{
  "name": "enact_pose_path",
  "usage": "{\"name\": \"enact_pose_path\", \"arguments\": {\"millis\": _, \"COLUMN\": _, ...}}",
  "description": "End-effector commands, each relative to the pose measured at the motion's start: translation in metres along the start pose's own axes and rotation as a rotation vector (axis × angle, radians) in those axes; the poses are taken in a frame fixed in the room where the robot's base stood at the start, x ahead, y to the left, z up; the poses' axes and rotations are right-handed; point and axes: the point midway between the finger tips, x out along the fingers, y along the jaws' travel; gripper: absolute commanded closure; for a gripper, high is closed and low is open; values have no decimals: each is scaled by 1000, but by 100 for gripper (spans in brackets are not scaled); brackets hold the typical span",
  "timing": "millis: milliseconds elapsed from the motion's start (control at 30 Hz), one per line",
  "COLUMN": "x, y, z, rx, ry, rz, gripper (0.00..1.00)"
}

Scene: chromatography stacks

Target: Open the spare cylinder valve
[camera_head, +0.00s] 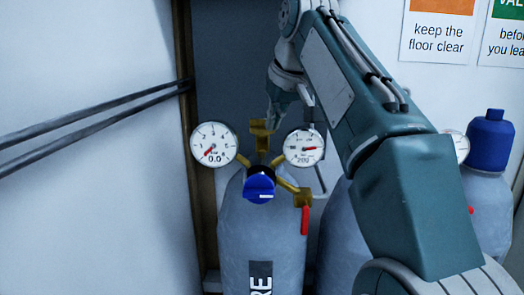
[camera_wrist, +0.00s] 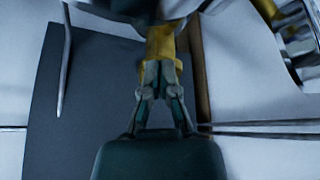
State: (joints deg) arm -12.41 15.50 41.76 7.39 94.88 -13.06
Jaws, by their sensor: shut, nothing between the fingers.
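The grey spare cylinder (camera_head: 232,235) stands upright at the centre of the head view, its label partly reading "RE". On top is a brass valve body (camera_head: 262,132) with a regulator, a blue knob (camera_head: 259,188) and a red lever (camera_head: 304,220) hanging down at its right. The left gauge (camera_head: 214,144) reads 0.0; the right gauge (camera_head: 304,148) has its needle to the right. My gripper (camera_head: 272,118) is at the top of the brass valve. In the wrist view, its shut fingertips (camera_wrist: 161,68) are at the yellow brass part (camera_wrist: 160,45); contact is unclear.
Another grey cylinder (camera_head: 340,240) stands behind my arm. A blue-capped cylinder (camera_head: 490,140) stands at the right. Dark rails (camera_head: 90,120) run along the left wall. A brown post (camera_head: 187,90) stands left of the cylinder. Signs (camera_head: 437,30) hang on the back wall.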

Motion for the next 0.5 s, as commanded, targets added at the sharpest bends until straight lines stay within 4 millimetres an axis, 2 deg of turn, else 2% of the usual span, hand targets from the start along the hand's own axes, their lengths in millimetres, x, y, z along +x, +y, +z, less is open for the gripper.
{"name": "enact_pose_path", "arguments": {"millis": 500, "x": 2, "y": 1, "z": -4, "rx": 0, "ry": 0, "rz": -1, "gripper": 100}}
